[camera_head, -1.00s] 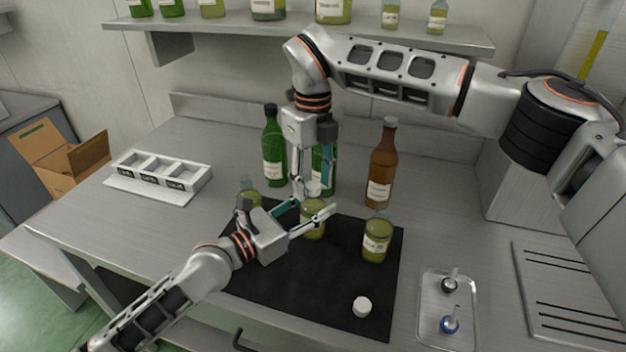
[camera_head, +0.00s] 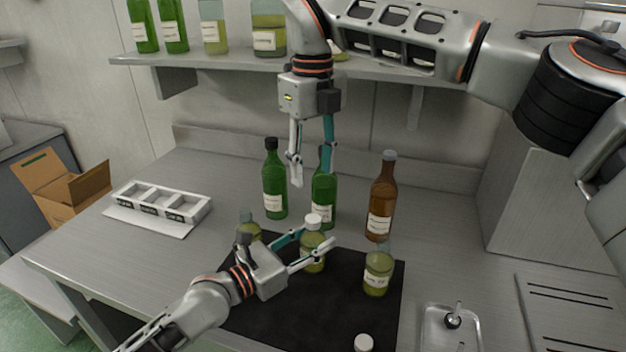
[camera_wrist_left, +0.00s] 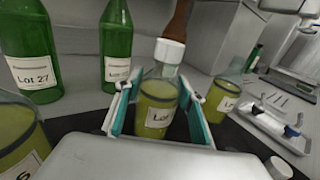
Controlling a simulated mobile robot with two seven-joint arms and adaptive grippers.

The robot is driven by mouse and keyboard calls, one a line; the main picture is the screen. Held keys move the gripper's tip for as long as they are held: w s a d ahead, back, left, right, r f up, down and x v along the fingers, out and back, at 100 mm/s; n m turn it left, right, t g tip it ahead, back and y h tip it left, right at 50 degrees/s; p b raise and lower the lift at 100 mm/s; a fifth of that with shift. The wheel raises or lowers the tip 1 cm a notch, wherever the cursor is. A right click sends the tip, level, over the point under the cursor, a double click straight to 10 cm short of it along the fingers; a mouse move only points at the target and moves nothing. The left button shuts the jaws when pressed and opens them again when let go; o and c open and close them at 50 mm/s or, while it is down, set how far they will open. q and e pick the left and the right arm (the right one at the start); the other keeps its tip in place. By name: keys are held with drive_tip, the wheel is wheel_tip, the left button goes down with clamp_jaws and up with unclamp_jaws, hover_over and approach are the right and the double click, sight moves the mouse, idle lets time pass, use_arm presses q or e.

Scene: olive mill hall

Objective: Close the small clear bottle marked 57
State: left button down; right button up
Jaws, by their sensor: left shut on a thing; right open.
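A small clear bottle (camera_head: 314,262) with yellow-green liquid stands upright at the black mat's back edge, a white cap (camera_head: 313,220) on its mouth. My left gripper (camera_head: 317,238) is shut around its body. The left wrist view shows this bottle (camera_wrist_left: 158,109) between the fingers, the cap (camera_wrist_left: 169,50) on top; its label number is not readable. My right gripper (camera_head: 313,178) is open and empty, above the cap and clear of it. Similar small bottles stand to the right (camera_head: 378,275) and left (camera_head: 249,231); I cannot read which is marked 57.
A loose white cap (camera_head: 363,343) lies on the black mat (camera_head: 290,320). Green bottles (camera_head: 274,185) and a brown bottle (camera_head: 382,200) stand behind. A metal tray (camera_head: 432,322) is at right, a white compartment rack (camera_head: 160,200) at left. A shelf (camera_head: 210,63) hangs above.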

use_arm(q)
drive_tip(key=c, duration=1.2)
unclamp_jaws()
drive_tip(key=v, duration=1.2)
